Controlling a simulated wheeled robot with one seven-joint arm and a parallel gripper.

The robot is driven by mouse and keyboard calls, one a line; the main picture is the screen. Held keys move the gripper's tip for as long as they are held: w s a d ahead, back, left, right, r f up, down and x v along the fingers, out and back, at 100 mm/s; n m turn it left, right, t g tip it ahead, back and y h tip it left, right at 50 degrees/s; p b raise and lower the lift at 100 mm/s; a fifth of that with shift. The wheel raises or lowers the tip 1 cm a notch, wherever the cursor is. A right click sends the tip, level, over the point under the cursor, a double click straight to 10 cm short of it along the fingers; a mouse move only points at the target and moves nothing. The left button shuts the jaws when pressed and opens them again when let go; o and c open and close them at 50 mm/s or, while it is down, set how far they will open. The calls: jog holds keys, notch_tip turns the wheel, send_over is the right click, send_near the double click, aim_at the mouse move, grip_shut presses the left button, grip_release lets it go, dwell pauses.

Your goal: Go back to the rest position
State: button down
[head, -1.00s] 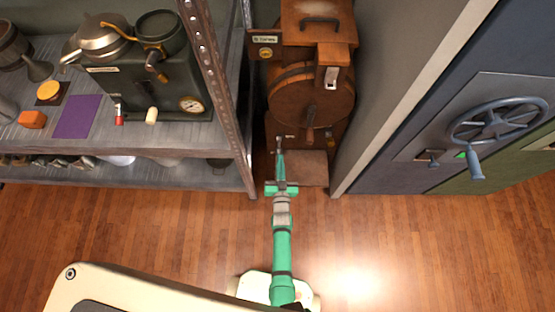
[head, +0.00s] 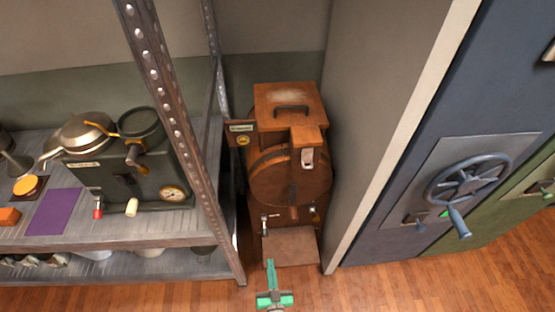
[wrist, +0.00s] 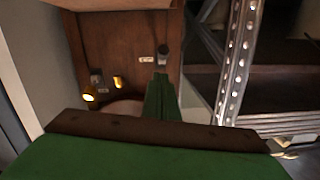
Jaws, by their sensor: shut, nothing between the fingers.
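My gripper (head: 271,270) is green and shows at the bottom centre of the head view, in front of the brown wooden machine (head: 292,180). It is shut and empty, its fingers pointing toward the machine's lower shelf. In the wrist view the closed green fingers (wrist: 161,98) point at the machine's brown front panel (wrist: 125,60), with a small gap or contact that I cannot judge. Most of my arm is below the head view's edge.
A metal shelf (head: 110,243) with a dark gauge machine (head: 130,172) and a purple mat (head: 54,211) stands at left. A blue door with a handwheel (head: 468,182) is at right. The wooden floor (head: 370,290) in front is clear.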

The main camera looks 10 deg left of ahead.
jog(key=shift+s+d, duration=0.1)
jog(key=s+d+r+h, duration=0.1)
jog(key=s+d+r, duration=0.2)
jog(key=s+r, duration=0.45)
jog(key=s+d+r+h, duration=0.1)
jog(key=s+d+r, duration=0.2)
jog(key=s+r, duration=0.4)
jog(key=s+r+h, duration=0.1)
jog(key=s+r, duration=0.4)
jog(key=r, duration=0.4)
jog(key=s+r+m+g+h, duration=0.1)
jog(key=s+r, duration=0.4)
jog(key=r, duration=0.4)
jog(key=shift+d+r, duration=0.35)
jog(key=shift+r, duration=0.05)
